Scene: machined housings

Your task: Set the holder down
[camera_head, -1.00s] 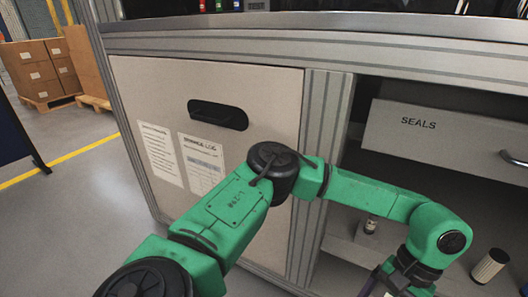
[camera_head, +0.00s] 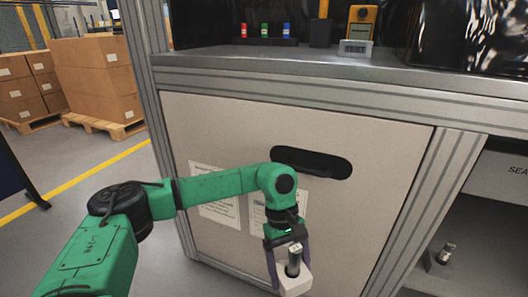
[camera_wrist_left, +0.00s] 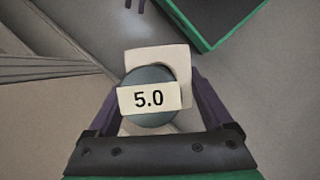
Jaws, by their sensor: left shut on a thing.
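The holder (camera_head: 296,285) is a small pale block with a dark grey cylinder (camera_head: 293,262) standing in it. My left gripper (camera_head: 287,272) is shut on the holder, with a purple finger on either side, and holds it in front of the cabinet door. In the left wrist view the holder (camera_wrist_left: 158,58) lies between the fingers (camera_wrist_left: 155,105). The holder's underside is hidden. I do not make out my right gripper.
The bench top (camera_head: 220,62) carries a rack (camera_head: 265,41) with red, green and blue items and a yellow meter (camera_head: 362,25). The cabinet door (camera_head: 365,220) is closed. At right, an open shelf bears a small vial (camera_head: 447,250) below the SEALS drawer (camera_head: 500,165).

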